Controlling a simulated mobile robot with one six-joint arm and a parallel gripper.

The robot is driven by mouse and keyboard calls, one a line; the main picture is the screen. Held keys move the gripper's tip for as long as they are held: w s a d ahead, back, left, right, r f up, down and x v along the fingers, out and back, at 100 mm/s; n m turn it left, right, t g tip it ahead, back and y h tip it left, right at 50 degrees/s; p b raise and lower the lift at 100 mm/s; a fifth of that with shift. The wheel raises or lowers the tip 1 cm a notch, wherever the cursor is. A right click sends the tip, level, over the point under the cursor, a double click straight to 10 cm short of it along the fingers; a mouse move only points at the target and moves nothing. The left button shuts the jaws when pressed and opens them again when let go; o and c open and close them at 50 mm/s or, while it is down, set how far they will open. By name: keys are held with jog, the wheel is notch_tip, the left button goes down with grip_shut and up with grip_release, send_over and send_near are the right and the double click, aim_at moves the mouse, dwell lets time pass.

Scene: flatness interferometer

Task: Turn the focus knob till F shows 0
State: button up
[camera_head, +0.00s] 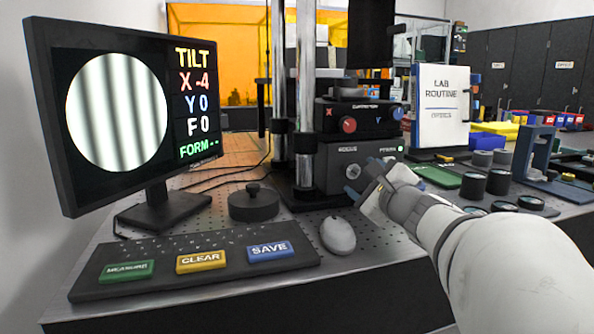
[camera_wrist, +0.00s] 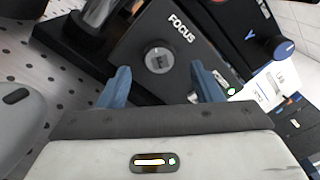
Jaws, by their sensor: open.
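The focus knob (camera_wrist: 159,58) is a round grey knob on the dark box below the FOCUS label, in the wrist view. It also shows in the head view (camera_head: 352,172), just left of my gripper's fingers. My gripper (camera_wrist: 160,86) is open, with its blue fingers spread on either side below the knob; nothing is between them. In the head view my gripper (camera_head: 369,180) is in front of the box's face. The monitor (camera_head: 125,105) reads X -4, Y 0, F 0, and FORM with dashes, beside a round picture of vertical fringes.
A red knob (camera_head: 348,125) and a blue knob (camera_head: 397,114) sit on the unit above. A mouse (camera_head: 338,236), a black lidded disc (camera_head: 253,203) and a panel with MEASURE, CLEAR and SAVE (camera_head: 269,250) buttons lie in front. Dark cylinders (camera_head: 473,186) stand at right.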

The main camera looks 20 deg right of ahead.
jog(key=shift+s, duration=1.85)
